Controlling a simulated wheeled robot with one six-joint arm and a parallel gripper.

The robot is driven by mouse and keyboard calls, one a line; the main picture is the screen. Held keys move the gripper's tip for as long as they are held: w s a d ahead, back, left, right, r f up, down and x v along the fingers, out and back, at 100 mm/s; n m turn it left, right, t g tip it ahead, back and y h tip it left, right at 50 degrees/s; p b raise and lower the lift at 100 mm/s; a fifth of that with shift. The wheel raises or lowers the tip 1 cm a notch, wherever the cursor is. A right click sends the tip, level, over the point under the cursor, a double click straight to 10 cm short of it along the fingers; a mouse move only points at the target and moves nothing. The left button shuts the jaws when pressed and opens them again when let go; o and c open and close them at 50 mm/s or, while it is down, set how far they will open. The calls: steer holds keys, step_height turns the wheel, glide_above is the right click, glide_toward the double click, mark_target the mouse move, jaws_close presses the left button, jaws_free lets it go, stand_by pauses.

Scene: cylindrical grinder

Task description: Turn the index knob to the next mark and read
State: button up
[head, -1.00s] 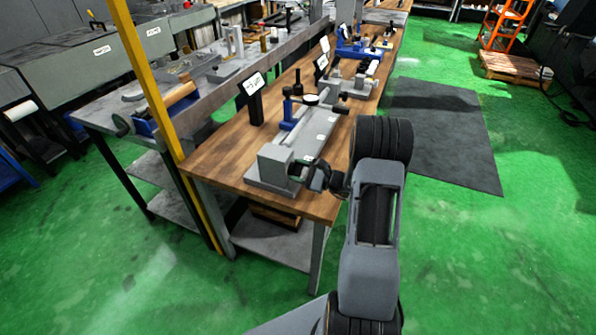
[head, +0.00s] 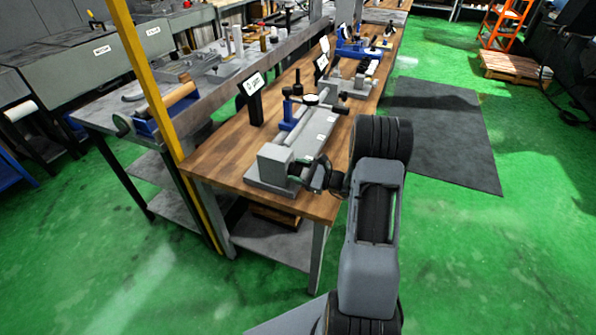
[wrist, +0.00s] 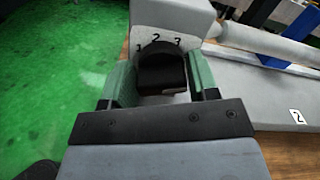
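The black index knob (wrist: 162,68) sits on the end face of a grey block (wrist: 172,18) in the wrist view. The marks 1, 2 and 3 arc above it, with 2 near the top. A pointer line on the knob cannot be made out. My gripper (wrist: 162,80) has a green-padded finger on each side of the knob, seemingly touching it. In the head view my gripper (head: 304,172) is at the near right end of the grey block (head: 275,162), and the knob is mostly hidden by it. A round gauge (head: 311,99) stands farther along the fixture; its reading is too small to tell.
The fixture's grey base (head: 318,140) lies on a wooden bench (head: 215,155). A black sign stand (head: 255,108) is behind it, and more fixtures stand farther along. A yellow post (head: 150,85) rises at the left.

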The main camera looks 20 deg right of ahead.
steer(key=o, duration=0.3)
steer(key=b+v, duration=0.2)
steer(key=v, duration=1.2)
steer(key=shift+a, duration=0.1)
